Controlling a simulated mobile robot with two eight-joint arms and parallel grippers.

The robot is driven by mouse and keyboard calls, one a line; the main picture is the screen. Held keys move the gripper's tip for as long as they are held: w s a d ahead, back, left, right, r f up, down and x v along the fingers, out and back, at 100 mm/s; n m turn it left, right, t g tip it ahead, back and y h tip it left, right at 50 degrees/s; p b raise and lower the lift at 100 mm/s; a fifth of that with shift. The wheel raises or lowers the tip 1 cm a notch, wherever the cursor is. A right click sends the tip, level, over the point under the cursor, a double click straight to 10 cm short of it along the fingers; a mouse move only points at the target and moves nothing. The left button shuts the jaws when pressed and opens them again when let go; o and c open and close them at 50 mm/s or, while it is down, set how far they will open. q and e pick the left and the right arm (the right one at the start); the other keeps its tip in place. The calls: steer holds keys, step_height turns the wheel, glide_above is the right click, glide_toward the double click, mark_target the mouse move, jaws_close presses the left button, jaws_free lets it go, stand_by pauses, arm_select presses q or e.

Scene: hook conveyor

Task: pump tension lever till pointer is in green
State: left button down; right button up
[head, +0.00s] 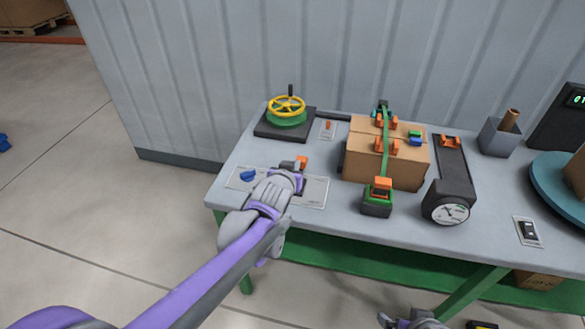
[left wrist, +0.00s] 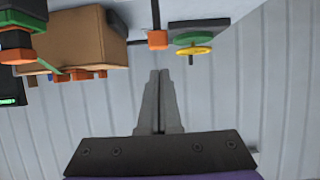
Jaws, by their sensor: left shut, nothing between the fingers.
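My left gripper (head: 293,176) is shut and empty over a pale panel (head: 315,192) at the table's front left. Its closed fingers (left wrist: 159,75) also show in the left wrist view. An orange knob (head: 303,162) on a dark stem is just past the fingertips; it shows in the wrist view too (left wrist: 158,39), apart from them. A green strap tensioner (head: 377,205) with an orange handle (head: 380,184) stands before the strapped boxes. I cannot tell which is the tension lever. A round dial (head: 452,213) has a dark pointer; no green zone is readable. My right gripper (head: 412,320) is partly cut off.
A yellow handwheel (head: 287,105) stands at the back left. Cardboard boxes (head: 410,172) under a green strap fill the middle. A blue handle (head: 247,175) lies left of my gripper. A grey cup (head: 499,138) and a blue turntable (head: 553,190) are at the right.

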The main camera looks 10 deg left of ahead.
arm_select(q)
steer(key=v, duration=0.2)
steer(key=shift+s+r, duration=0.2)
steer(key=shift+s, duration=0.05)
arm_select(e)
steer(key=shift+s, duration=0.15)
stand_by(1.3)
